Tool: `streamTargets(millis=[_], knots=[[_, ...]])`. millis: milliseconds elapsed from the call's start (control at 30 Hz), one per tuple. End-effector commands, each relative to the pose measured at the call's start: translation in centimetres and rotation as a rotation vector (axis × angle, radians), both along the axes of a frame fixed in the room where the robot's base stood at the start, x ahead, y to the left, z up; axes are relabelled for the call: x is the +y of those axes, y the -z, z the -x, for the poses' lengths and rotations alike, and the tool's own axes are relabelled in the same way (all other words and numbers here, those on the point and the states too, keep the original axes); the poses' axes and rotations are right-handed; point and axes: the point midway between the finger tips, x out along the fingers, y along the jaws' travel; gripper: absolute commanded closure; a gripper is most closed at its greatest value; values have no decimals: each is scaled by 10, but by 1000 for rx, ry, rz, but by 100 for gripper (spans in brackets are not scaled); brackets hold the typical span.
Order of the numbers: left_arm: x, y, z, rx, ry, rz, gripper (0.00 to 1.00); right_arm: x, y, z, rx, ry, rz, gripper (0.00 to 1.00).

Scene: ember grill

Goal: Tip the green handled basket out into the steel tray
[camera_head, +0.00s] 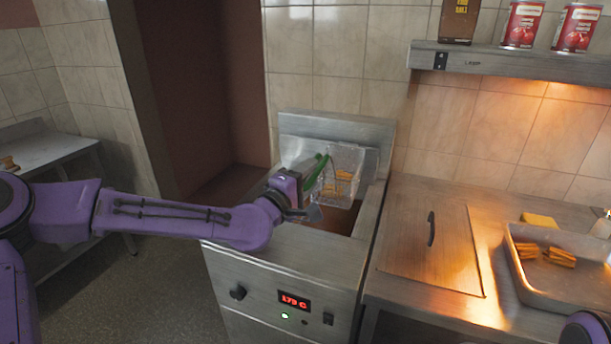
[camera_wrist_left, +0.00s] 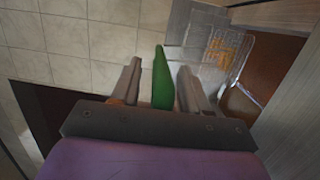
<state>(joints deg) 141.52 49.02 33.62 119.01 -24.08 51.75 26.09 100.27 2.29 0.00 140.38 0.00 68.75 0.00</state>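The wire basket (camera_head: 345,162) with a green handle (camera_head: 318,168) is at the back of the fryer, with golden pieces inside. It also shows at the upper right in the left wrist view (camera_wrist_left: 228,62). My left gripper (camera_head: 312,208) is at the handle. In the left wrist view its two fingers stand apart on either side of the green handle (camera_wrist_left: 163,80), with visible gaps, so it looks open around the handle. The steel tray (camera_head: 540,294) is on the counter at the right and holds several golden sticks (camera_head: 560,257). My right gripper is out of view.
The fryer (camera_head: 270,262) has an open well and a lit red display. A flat lid with a handle (camera_head: 425,262) lies between fryer and tray. A yellow block (camera_head: 540,220) is behind the tray. A shelf (camera_head: 500,62) with cans overhangs the counter.

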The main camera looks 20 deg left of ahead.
Motion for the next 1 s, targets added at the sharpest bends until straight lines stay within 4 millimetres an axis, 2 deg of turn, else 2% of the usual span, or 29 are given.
streamTargets(millis=[33, 133, 200, 233, 300, 533, 1000], knots=[[0, 0, 0, 0, -1, 0, 68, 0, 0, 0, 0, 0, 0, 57], [1, 0, 0, 0, -1, 0, 100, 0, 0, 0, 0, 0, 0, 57], [1, 0, 0, 0, -1, 0, 100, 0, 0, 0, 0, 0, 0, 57], [1, 0, 0, 0, -1, 0, 84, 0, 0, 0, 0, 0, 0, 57], [1, 0, 1, 1, -2, 0, 100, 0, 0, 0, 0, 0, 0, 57], [1, -7, 0, -3, -2, 0, 100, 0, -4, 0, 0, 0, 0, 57], [1, -50, 0, -3, -1, -1, 100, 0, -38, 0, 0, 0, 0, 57]])
